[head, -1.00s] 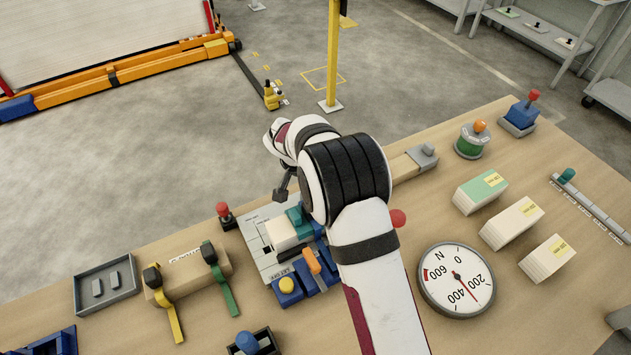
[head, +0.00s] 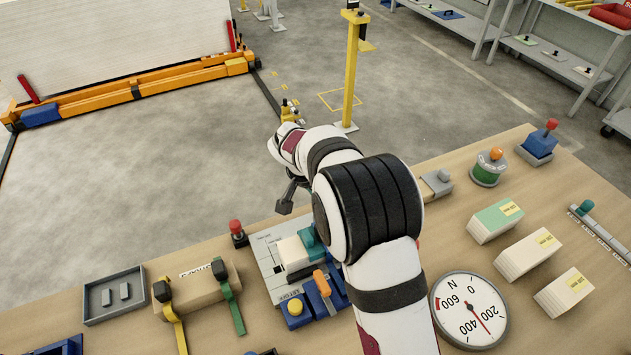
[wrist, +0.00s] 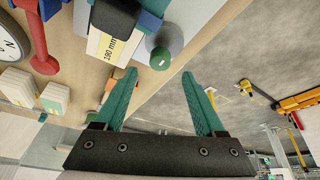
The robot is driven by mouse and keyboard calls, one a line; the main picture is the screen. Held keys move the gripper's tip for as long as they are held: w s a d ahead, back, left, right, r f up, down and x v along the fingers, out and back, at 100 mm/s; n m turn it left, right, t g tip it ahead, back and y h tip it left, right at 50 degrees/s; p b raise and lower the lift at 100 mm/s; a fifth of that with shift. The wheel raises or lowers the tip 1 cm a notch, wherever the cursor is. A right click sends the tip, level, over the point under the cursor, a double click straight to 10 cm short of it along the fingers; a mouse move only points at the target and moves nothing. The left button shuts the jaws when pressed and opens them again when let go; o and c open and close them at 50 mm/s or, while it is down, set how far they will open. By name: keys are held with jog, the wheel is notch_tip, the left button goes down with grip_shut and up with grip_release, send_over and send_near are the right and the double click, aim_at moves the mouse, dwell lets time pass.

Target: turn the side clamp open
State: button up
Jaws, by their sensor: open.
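A clamping fixture on the bench has a light grey base (head: 267,247), a white block (head: 293,253), a teal part (head: 309,238) beside the block, and an orange lever (head: 321,283) on a blue part. I cannot tell for sure which part is the side clamp; my arm hides the fixture's right side. My gripper (head: 287,198) is above and beyond the fixture's far edge in the head view. In the wrist view its teal fingers (wrist: 159,75) are open and empty. A round green knob (wrist: 160,58) shows between the fingertips, apparently beyond them.
A red-knobbed post (head: 236,232) stands left of the fixture. Two strap-like handles (head: 222,280) lie over a tan block farther left. A dial gauge (head: 470,310) and several label-topped stacks (head: 497,221) are on the right.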

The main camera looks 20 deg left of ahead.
jog(key=v, duration=1)
jog(key=shift+r, duration=0.2)
jog(key=s+d+r+m+g, duration=0.15)
jog(key=s+d, duration=0.25)
jog(key=d, duration=0.4)
jog(key=s+d+r+n+g, duration=0.1)
jog(key=s+d+r, duration=0.25)
jog(key=d, duration=0.35)
jog(key=s+d+f+y, duration=0.1)
jog(key=s+d, duration=0.2)
jog(key=s, duration=0.4)
jog(key=s+d+f+m+g+y, duration=0.1)
jog(key=s+d, duration=0.2)
jog(key=s, duration=0.4)
jog(key=s+d+f+g+y, duration=0.1)
jog(key=s+d, duration=0.2)
jog(key=s, duration=0.4)
jog(key=shift+f, duration=0.3)
jog(key=shift+s, duration=0.1)
